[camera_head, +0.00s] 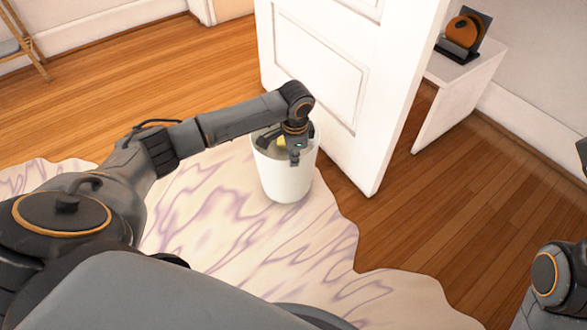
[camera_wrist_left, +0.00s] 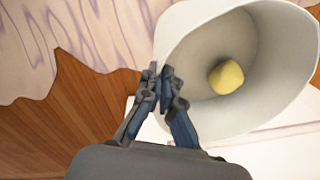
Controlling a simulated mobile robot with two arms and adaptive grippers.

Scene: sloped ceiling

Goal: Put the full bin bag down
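A white bin (camera_head: 287,180) appears upright over the pale rug, close to the open door; I cannot tell whether its base touches the rug. It also shows in the left wrist view (camera_wrist_left: 255,115), where I look into its open top. A yellow lump (camera_wrist_left: 226,77) lies inside it. No separate bag shape is clear. My left gripper (camera_head: 295,158) points down at the bin's rim. In the left wrist view its fingers (camera_wrist_left: 161,72) are close together at the rim, seemingly pinching the wall. My right gripper is out of view; only part of my right arm shows at the right edge.
The white door (camera_head: 335,75) stands open just behind the bin. The rug (camera_head: 240,240) has a wavy edge and purple veins. A white table (camera_head: 465,75) with a dark and orange object is at the upper right. Wooden floor (camera_head: 140,80) is clear at the left.

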